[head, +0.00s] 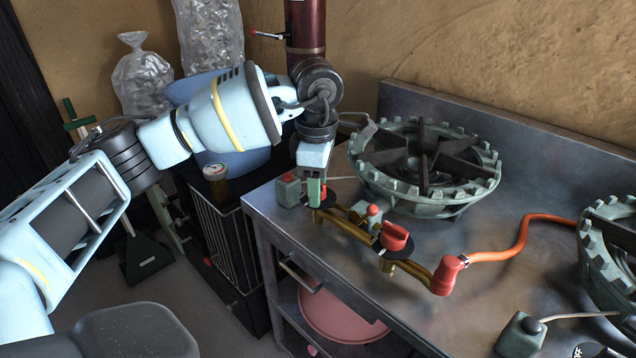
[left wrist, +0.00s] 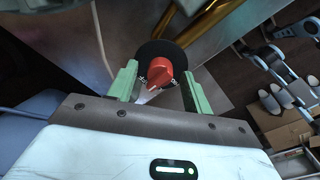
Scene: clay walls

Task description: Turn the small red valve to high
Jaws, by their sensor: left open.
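A small red valve knob (left wrist: 160,75) on a black round plate (left wrist: 168,54) shows in the left wrist view. It lies between the two green fingertips of my left gripper (left wrist: 157,88), which are apart with a gap on each side. In the head view my left gripper (head: 316,190) points down over the left end of the brass pipe (head: 347,226), and its fingers mostly hide that small knob. A larger red valve handle (head: 395,237) sits further right on the same pipe. My right gripper does not show.
A round burner (head: 425,165) stands behind the pipe on the metal counter (head: 480,235). An orange hose (head: 510,245) runs right from a red elbow (head: 448,275). A second burner (head: 612,245) is at the right edge. A dark red cylinder (head: 306,25) stands behind my gripper.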

